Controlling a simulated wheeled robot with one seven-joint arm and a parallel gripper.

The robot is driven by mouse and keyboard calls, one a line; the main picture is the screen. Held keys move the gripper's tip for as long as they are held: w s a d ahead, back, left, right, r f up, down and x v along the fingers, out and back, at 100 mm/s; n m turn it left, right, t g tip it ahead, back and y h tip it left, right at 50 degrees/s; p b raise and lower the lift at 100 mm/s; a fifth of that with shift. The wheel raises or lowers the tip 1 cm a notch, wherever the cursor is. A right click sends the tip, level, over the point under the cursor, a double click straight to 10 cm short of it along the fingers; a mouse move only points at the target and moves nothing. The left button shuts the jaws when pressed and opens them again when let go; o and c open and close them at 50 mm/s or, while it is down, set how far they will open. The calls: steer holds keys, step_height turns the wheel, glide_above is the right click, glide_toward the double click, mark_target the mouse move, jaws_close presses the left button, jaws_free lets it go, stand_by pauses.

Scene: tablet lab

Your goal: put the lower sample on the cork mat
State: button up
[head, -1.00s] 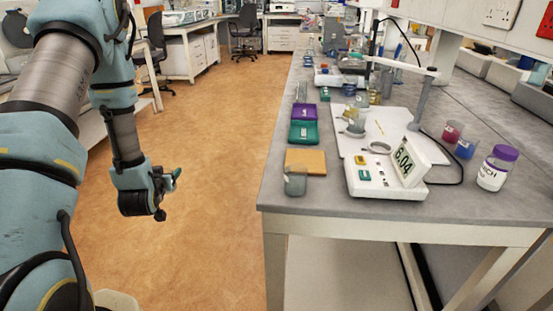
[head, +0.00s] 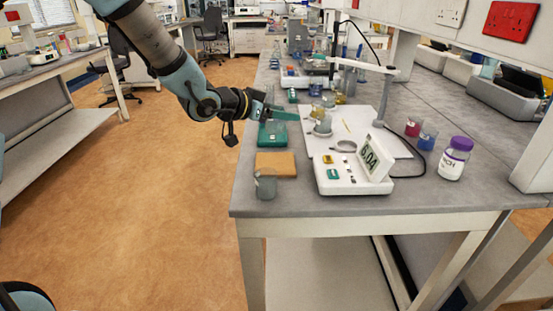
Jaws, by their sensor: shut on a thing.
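The cork mat (head: 288,164) lies flat near the bench's left front corner, with a grey cup (head: 265,187) at its front edge. My gripper (head: 283,114) reaches in from the left, above or just behind a teal block (head: 272,134) beyond the mat. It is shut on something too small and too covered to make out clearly. I cannot tell whether it touches the block. I cannot tell for certain which thing is the lower sample.
A white balance (head: 342,182) with a tilted display stands right of the mat, glassware (head: 322,125) behind it. Cups and a purple-lidded jar (head: 455,158) stand further right. The bench's front edge is close to the mat. The floor on the left is clear.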

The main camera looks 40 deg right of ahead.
step_height(320, 180, down, 10)
steer(key=shift+r+p, duration=0.25)
steer(key=shift+p, duration=0.65)
steer(key=shift+f, duration=0.15)
steer(key=o, duration=1.4)
steer(key=shift+a+r, duration=0.1)
steer(key=shift+r, duration=0.1)
steer(key=b+v, duration=0.2)
steer(key=v, duration=0.9)
steer(key=shift+a+r, duration=0.2)
steer(key=shift+a, duration=0.15)
